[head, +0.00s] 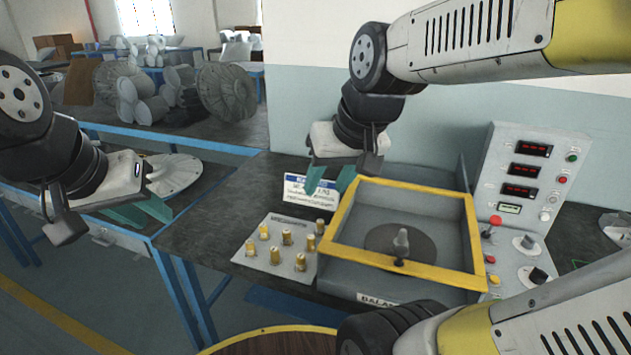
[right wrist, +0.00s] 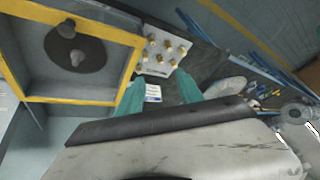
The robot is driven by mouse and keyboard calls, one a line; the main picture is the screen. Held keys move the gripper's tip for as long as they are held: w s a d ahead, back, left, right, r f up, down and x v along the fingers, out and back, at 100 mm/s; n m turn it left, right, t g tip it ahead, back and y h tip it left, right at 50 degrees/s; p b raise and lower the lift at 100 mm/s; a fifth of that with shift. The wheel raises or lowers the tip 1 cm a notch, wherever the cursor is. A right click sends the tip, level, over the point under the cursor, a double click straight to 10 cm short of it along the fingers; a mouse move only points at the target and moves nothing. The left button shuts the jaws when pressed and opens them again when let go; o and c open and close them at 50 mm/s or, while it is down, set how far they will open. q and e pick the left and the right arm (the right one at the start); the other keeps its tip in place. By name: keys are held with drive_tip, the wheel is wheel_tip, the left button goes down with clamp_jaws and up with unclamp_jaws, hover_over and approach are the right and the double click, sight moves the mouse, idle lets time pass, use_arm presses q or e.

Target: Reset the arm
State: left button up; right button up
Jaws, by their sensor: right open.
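My right gripper (head: 325,188) hangs in the air above the back of the bench, left of the yellow-framed balancing machine (head: 340,205). Its two teal fingers are apart with nothing between them. In the right wrist view the fingers (right wrist: 162,92) stand apart on either side of a small white sign (right wrist: 153,92). My left gripper (head: 158,222) is at the left, over the bench's left end near a pale round disc (head: 175,173). Its teal fingers look apart and empty.
A plate with several brass pieces (head: 282,243) lies left of the machine. A control panel (head: 522,180) with red displays, buttons and knobs stands at its right. A round wooden top (head: 270,343) is at the front. Fan wheels (head: 225,92) stand on a back table.

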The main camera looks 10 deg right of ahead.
drive_tip(key=shift+s+a+r+t, duration=0.1)
drive_tip(key=shift+s+a+t, duration=0.1)
drive_tip(key=shift+s, duration=0.6)
drive_tip(key=shift+s+a+r+t, duration=0.1)
drive_tip(key=shift+s+t, duration=0.1)
drive_tip(key=shift+s, duration=0.6)
